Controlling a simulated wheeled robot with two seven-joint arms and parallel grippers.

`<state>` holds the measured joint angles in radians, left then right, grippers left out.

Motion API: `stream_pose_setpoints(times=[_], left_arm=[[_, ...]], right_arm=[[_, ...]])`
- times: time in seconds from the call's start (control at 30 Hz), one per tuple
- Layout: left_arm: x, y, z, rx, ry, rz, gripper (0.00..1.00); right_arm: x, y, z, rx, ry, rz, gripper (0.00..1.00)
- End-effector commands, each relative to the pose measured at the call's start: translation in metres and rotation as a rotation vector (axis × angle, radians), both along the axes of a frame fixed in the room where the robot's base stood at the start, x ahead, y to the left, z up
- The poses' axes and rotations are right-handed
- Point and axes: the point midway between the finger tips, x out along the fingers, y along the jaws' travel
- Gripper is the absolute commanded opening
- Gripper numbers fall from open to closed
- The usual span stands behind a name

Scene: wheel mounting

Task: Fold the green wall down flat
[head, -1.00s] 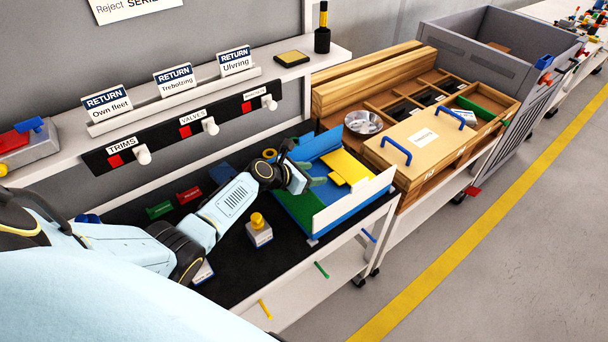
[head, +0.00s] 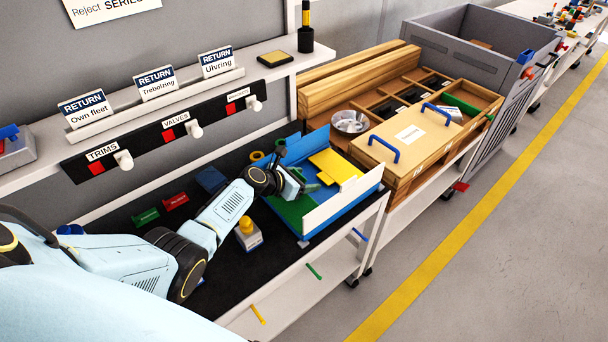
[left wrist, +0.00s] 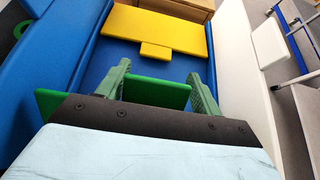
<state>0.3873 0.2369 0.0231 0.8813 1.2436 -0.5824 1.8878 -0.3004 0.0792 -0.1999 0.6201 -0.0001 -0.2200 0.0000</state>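The box-like fixture has a blue floor, a blue wall (head: 309,148) at the back and a white wall (head: 343,203) at the front. Its yellow panel (head: 335,166) lies low at the far end; it also shows in the left wrist view (left wrist: 160,28). The green wall (head: 287,210) is at the near end. In the left wrist view the green wall (left wrist: 155,93) shows between and below my fingers; its exact tilt is unclear. My left gripper (head: 306,182) is over the fixture, its green fingers (left wrist: 162,85) spread apart. Whether they touch the wall is unclear. My right gripper is out of view.
A yellow-topped block (head: 247,230) stands left of the fixture on the black mat. Green and red small bins (head: 175,201) lie behind it.

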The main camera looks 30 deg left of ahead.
Motion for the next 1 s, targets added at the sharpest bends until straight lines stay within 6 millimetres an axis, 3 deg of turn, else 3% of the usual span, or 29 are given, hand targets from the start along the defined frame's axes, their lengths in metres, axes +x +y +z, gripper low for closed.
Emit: stream_pose_setpoints(times=[0.47, 1.0], left_arm=[[-0.003, 0.005, 0.011, 0.0, -0.012, 0.006, 0.76], [-0.085, 0.038, 0.061, 0.002, -0.01, 0.004, 0.76]], right_arm=[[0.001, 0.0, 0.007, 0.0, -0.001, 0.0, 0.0], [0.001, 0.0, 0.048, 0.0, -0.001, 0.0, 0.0]])
